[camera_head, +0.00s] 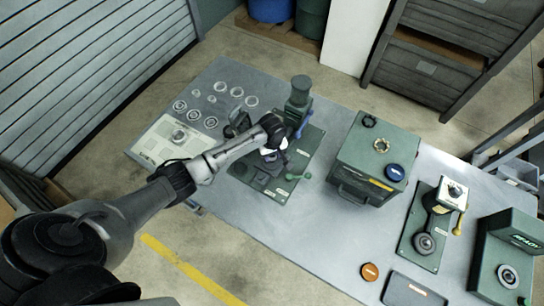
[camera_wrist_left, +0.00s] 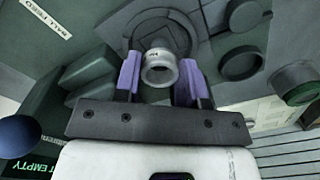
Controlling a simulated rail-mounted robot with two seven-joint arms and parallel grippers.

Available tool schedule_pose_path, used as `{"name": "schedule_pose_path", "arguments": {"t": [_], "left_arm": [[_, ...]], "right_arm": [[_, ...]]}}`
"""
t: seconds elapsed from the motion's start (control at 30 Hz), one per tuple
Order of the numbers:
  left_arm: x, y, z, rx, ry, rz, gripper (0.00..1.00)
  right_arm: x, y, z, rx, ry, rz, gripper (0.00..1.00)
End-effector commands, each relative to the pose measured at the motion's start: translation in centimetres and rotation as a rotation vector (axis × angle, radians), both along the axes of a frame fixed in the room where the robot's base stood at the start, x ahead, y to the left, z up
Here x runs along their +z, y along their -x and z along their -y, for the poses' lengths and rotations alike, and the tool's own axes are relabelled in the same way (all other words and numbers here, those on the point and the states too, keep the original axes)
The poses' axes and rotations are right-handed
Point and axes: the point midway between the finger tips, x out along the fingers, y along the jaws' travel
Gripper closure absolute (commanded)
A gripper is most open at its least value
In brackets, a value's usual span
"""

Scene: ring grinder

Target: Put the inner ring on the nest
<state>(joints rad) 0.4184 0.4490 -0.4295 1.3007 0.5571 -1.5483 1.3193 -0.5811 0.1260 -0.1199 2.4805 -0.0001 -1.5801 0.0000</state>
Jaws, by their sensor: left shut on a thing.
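In the left wrist view, my left gripper (camera_wrist_left: 158,78) is shut on a small pale metal inner ring (camera_wrist_left: 159,69), held between its two purple fingertips. Just beyond the ring is a dark round seat with a circular rim (camera_wrist_left: 160,22), which looks like the nest. The ring appears in front of its lower edge; I cannot tell whether they touch. In the head view, my left arm reaches over the green grinder plate (camera_head: 308,150), and its wrist hides the ring and most of the nest. My right gripper is not in view.
Several loose rings (camera_head: 222,86) lie on the table's left part, near a pale board (camera_head: 152,146) with a ring on it. A green grinder column (camera_head: 300,92) stands behind the gripper. A green box (camera_head: 372,150) with small parts on top stands to the right.

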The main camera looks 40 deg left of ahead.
Motion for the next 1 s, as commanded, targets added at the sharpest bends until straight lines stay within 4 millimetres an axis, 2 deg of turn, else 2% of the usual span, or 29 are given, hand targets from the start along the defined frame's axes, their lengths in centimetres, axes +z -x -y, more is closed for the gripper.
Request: {"name": "schedule_pose_path", "arguments": {"t": [0.1, 0.2, 0.67, 0.7, 0.8, 1.0], "left_arm": [[-1.5, 0.0, 0.0, 0.001, 0.000, -0.002, 0.87], [-2.2, 0.0, 0.0, 0.000, 0.000, -0.001, 0.87], [-2.7, 0.0, 0.0, 0.001, 0.001, 0.000, 0.87], [-2.6, 0.0, 0.0, 0.001, 0.000, 0.000, 0.60], [-2.6, 0.0, 0.0, 0.000, 0.000, 0.000, 0.52], [-2.6, 0.1, 0.0, 0.000, 0.000, 0.000, 0.52]], "right_arm": [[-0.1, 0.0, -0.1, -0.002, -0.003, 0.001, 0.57], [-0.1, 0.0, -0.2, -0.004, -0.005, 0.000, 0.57], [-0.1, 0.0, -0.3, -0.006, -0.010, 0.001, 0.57], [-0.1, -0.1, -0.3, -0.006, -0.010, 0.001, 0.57], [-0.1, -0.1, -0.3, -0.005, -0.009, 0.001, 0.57], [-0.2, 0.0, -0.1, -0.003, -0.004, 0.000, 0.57]]}}
